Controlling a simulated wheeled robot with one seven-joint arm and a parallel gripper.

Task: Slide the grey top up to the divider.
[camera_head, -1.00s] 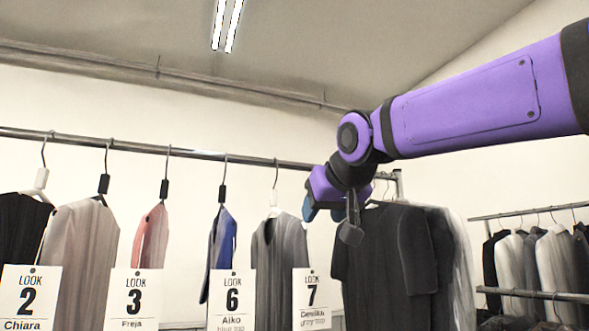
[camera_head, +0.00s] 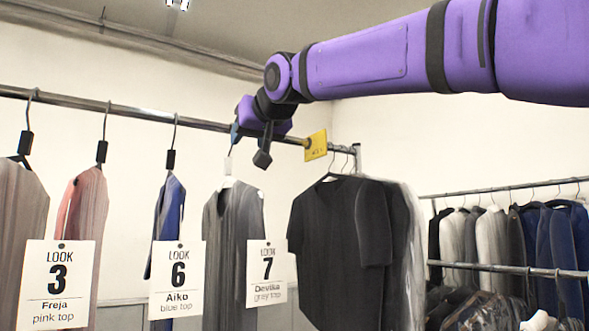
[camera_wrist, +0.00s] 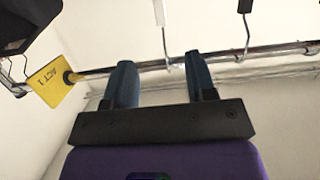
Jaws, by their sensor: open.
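The grey top (camera_head: 232,255) hangs on a white hanger in the head view, behind a LOOK 7 Devika card (camera_head: 267,272). The divider (camera_head: 315,145) is a yellow tag on the rail to its right, with a gap between them. In the wrist view the divider (camera_wrist: 48,85) reads ACT 1 and is at the left. My gripper (camera_head: 250,138) is at the rail above the grey top, covering its hook's upper part in the head view. In the wrist view my gripper (camera_wrist: 161,72) is open, with the white hanger's hook (camera_wrist: 163,40) appearing between its fingers.
The blue top (camera_head: 168,215) hangs left of the grey top; its hook (camera_wrist: 246,35) is right of my fingers in the wrist view. Dark tops (camera_head: 340,245) hang right of the divider. The rail (camera_head: 190,124) is bare between grey top and divider, apart from my gripper.

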